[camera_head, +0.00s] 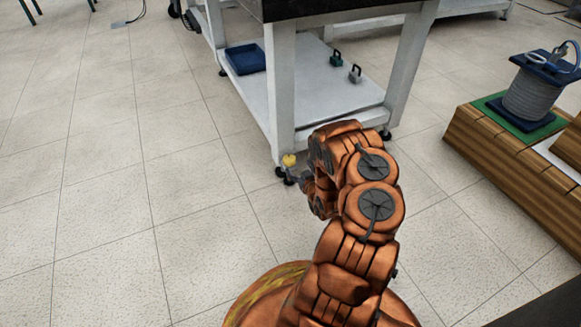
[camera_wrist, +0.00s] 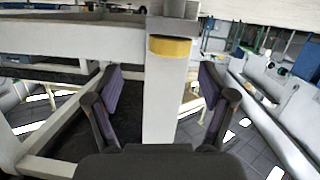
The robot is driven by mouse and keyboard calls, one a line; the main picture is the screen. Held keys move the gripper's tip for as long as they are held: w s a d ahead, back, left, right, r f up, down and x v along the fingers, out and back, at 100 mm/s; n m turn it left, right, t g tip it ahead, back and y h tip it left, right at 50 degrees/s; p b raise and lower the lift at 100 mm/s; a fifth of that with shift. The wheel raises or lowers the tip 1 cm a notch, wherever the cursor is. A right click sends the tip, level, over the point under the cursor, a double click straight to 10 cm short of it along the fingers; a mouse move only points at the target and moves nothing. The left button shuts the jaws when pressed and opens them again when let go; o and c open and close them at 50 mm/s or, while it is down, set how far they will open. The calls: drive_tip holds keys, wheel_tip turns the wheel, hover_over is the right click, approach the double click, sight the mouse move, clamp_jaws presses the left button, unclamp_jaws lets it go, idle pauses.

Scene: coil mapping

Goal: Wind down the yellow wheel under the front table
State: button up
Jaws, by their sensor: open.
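The yellow wheel (camera_head: 289,160) is small in the head view, low at the near leg of the front table (camera_head: 281,95). In the wrist view it shows as a yellow band (camera_wrist: 170,47) against the white leg, above the middle of the picture. My gripper (camera_wrist: 160,78) is open, with one dark finger to each side of the leg in the picture. The yellow band appears centred between and beyond the fingertips, and I see no contact. In the head view my gripper (camera_head: 292,181) is beside the wheel, mostly hidden by my orange arm.
The table's lower shelf (camera_head: 290,100) holds a blue tray (camera_head: 246,58) and two small handled weights (camera_head: 355,73). A wooden platform (camera_head: 510,170) with a coil (camera_head: 532,97) stands to the right.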

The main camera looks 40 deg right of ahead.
sight(292, 164)
drive_tip(key=shift+w+d+f+m+t+h+b, duration=0.2)
drive_tip(key=shift+w+f+m+t+h+b, duration=0.15)
drive_tip(key=shift+w+b, duration=0.5)
drive_tip(key=shift+w+d+f+m+t+h+b, duration=0.2)
drive_tip(key=shift+w+t+b, duration=0.25)
drive_tip(key=shift+w, duration=0.65)
drive_tip(key=shift+w+d+f+m+t+h+b, duration=0.15)
drive_tip(key=shift+w+f+m+t+b, duration=0.2)
drive_tip(key=shift+w+b, duration=0.45)
drive_tip(key=shift+w, duration=0.2)
drive_tip(key=shift+c, duration=0.3)
